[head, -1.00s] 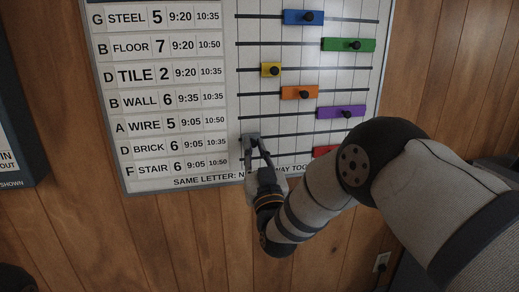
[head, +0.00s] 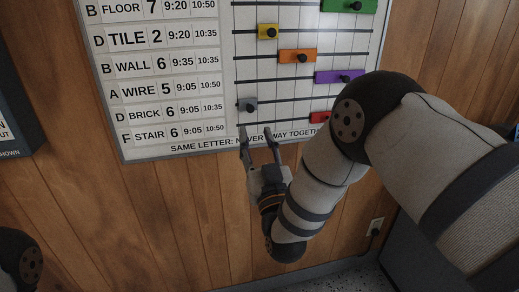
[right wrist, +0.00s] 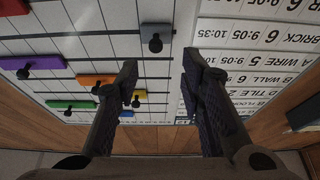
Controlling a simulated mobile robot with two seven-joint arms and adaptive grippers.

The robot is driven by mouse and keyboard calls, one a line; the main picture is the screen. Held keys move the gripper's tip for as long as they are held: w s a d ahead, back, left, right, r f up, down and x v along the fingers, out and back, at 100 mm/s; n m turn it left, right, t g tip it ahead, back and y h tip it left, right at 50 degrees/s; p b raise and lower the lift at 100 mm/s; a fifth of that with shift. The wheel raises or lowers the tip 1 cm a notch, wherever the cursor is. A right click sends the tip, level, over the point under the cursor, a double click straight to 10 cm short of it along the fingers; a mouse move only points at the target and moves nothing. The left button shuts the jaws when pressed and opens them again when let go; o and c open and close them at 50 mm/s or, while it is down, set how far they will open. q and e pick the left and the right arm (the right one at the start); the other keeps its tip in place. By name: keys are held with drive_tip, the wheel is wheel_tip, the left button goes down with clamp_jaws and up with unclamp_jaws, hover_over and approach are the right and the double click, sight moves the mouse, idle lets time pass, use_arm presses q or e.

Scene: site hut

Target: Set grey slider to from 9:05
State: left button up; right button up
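The grey slider (head: 247,105) with its black knob sits at the left end of its rail, in the row of the BRICK label (head: 148,117), which reads 6, 9:05 and 10:35. My right gripper (head: 257,131) is open and empty just below the grey slider in the head view. In the right wrist view the grey slider (right wrist: 156,39) shows beyond the open fingertips (right wrist: 158,66), nearer the left finger, and apart from both. My left gripper is not in view; only a dark part of my left arm shows at the lower left corner.
The wall board (head: 230,147) carries other sliders: red (head: 319,117) in the row below, purple (head: 339,77), orange (head: 297,56), yellow (head: 268,32) and green (head: 349,5) above. A wall socket (head: 376,226) is at lower right. Bare wood wall lies below the board.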

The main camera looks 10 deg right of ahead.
drive_tip(key=s+d+f+g+p, duration=0.1)
drive_tip(key=s+d+f+g, duration=0.2)
drive_tip(key=s+f+g, duration=0.7)
drive_tip(key=s+d+f+g+p, duration=0.1)
drive_tip(key=s+d+f+g, duration=0.3)
drive_tip(key=s+f, duration=1.15)
use_arm(q)
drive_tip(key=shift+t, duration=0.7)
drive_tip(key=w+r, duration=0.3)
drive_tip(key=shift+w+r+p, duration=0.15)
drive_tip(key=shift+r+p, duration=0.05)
drive_tip(key=shift+p, duration=0.15)
use_arm(e)
drive_tip(key=s+d+f+g, duration=0.2)
drive_tip(key=s+g, duration=0.3)
drive_tip(key=s, duration=0.8)
drive_tip(key=s+d+f+g, duration=0.2)
drive_tip(key=s+g, duration=0.4)
drive_tip(key=s, duration=0.8)
drive_tip(key=shift+s+d+f+m+h, duration=0.15)
drive_tip(key=shift+s+f+m+h, duration=0.15)
drive_tip(key=shift+m+h, duration=0.1)
